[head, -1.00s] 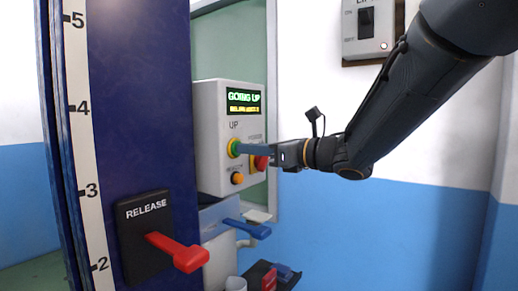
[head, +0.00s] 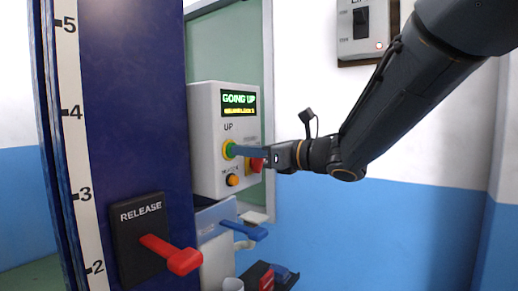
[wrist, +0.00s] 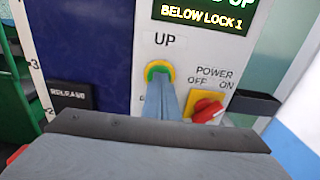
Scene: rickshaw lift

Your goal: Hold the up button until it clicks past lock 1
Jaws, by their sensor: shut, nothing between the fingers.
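The control box (head: 205,140) is a pale panel beside the blue lift post. Its display (head: 240,103) reads "GOING UP" in green, and the wrist view display (wrist: 205,14) shows "BELOW LOCK 1". The green up button with a yellow ring (head: 228,149) sits under the label "UP"; it also shows in the wrist view (wrist: 158,70). My gripper (head: 236,150) is shut and empty, its fingertips against the button, covering part of it. In the wrist view the blue-grey fingers (wrist: 161,92) reach to the button's lower part.
A red power knob (wrist: 207,110) on a yellow plate is right of the button. An orange button (head: 232,180) lies below. The red release lever (head: 172,254) sticks out from the blue post (head: 135,80), which carries a numbered scale (head: 75,130).

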